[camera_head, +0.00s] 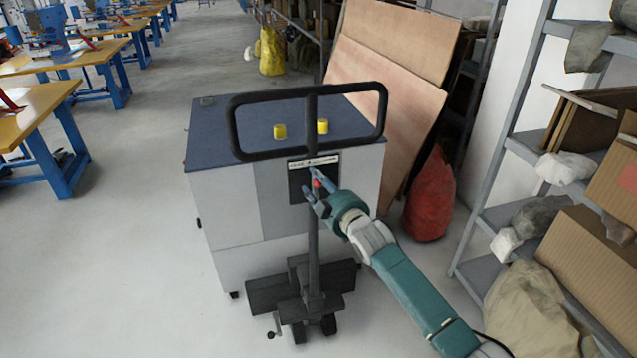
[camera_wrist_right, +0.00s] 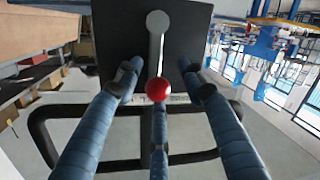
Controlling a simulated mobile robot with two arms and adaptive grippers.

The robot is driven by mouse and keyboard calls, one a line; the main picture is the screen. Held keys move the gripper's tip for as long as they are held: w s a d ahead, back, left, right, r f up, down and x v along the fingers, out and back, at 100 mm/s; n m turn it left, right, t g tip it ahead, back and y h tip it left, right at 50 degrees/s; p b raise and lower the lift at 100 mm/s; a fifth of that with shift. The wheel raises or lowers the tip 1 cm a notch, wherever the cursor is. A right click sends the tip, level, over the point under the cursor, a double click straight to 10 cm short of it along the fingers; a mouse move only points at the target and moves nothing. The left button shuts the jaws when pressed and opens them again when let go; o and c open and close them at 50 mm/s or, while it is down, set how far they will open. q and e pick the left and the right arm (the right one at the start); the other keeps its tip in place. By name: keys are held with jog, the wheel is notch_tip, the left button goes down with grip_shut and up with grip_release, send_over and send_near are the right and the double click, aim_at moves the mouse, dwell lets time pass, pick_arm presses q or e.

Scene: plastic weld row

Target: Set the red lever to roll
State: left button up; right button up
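The red lever's ball knob (camera_head: 318,183) shows at a dark panel (camera_head: 297,181) on the grey cart with a handle. In the right wrist view, the red knob (camera_wrist_right: 158,88) ends a grey lever arm (camera_wrist_right: 157,50) that runs from a round pivot on the dark plate (camera_wrist_right: 112,35). My right gripper (camera_head: 309,187) is at the panel with its blue fingers spread around the knob. In the right wrist view, two fingers of the gripper (camera_wrist_right: 160,78) flank the lever and a third lies below the knob; I cannot tell if that one touches. My left gripper is out of view.
A black handle bar (camera_head: 235,125) rises in front of the panel. Two yellow knobs (camera_head: 280,131) stand on the cart's top. A red sack (camera_head: 430,195) and loaded shelves (camera_head: 500,225) are on the right. The floor (camera_head: 120,250) to the left is clear.

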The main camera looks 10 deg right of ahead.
jog(key=shift+d+r, duration=0.1)
jog(key=shift+r, duration=0.05)
jog(key=shift+s, duration=0.15)
jog(key=v, duration=1.1)
jog(key=shift+s, duration=0.35)
jog(key=s+d+f+m+g+h, duration=0.1)
jog(key=s+d+f+g, duration=0.1)
jog(key=f, duration=0.8)
jog(key=s+d+f+m+g+h, duration=0.1)
jog(key=s+f, duration=0.1)
jog(key=f, duration=0.9)
jog(key=s+d+f+m+g+h, duration=0.1)
jog(key=s+f+g, duration=0.1)
jog(key=s+f, duration=0.65)
jog(key=s+d+f+m+g, duration=0.1)
jog(key=s+f+g, duration=0.3)
jog(key=f, duration=0.8)
jog(key=s+a+f+m+g, duration=0.1)
jog(key=s+f, duration=0.6)
jog(key=s, duration=0.7)
jog(key=s+f+g, duration=0.3)
jog(key=s+f, duration=0.3)
jog(key=s, duration=0.8)
jog(key=s+a+f+m+g, duration=0.1)
jog(key=s+f, duration=0.6)
jog(key=s, duration=0.7)
jog(key=shift+a+f+m+g, duration=0.3)
jog(key=shift+f+g, duration=0.05)
jog(key=shift+g, duration=0.35)
